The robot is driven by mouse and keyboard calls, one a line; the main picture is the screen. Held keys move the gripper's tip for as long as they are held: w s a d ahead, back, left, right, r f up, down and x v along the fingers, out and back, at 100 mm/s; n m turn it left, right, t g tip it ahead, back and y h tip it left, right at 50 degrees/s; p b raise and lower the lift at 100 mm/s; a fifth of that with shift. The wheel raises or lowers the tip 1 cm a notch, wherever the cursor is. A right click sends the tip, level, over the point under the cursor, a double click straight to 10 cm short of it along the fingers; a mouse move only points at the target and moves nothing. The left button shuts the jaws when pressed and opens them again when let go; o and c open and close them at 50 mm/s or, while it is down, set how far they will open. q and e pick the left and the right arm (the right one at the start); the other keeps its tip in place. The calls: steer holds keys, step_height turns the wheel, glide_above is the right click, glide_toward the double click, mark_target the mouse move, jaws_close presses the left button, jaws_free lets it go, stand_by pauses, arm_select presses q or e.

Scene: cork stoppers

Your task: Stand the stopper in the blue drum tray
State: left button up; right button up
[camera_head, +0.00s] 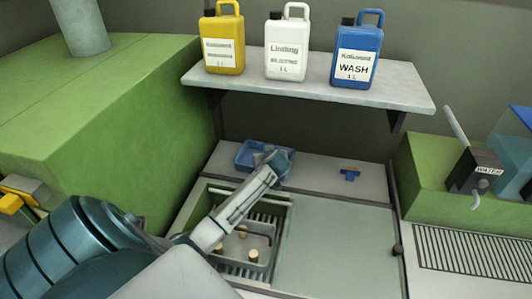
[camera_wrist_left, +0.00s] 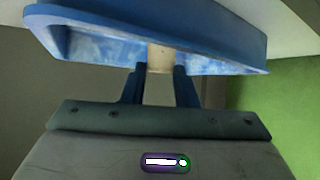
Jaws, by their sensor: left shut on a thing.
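The blue drum tray (camera_head: 243,157) sits on the grey ledge at the back of the bench. My left gripper (camera_head: 277,162) reaches to its right part and hides some of it. In the left wrist view, the fingers (camera_wrist_left: 159,77) are shut on a pale cork stopper (camera_wrist_left: 160,57). In the head view the held stopper is hidden by the gripper. My right gripper is not in view.
A sunken basin holds a grey rack with a few other stoppers (camera_head: 254,256) below my left arm. A shelf (camera_head: 310,84) with yellow, white and blue jugs hangs above.

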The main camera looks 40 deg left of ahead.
arm_select(q)
steer(key=o, duration=0.9)
steer(key=shift+d+r, duration=0.1)
steer(key=shift+r, duration=0.05)
steer(key=shift+s+d+r, duration=0.1)
steer(key=shift+s+d, duration=0.15)
steer(key=shift+b+v, duration=1.3)
steer(key=shift+v, duration=4.3)
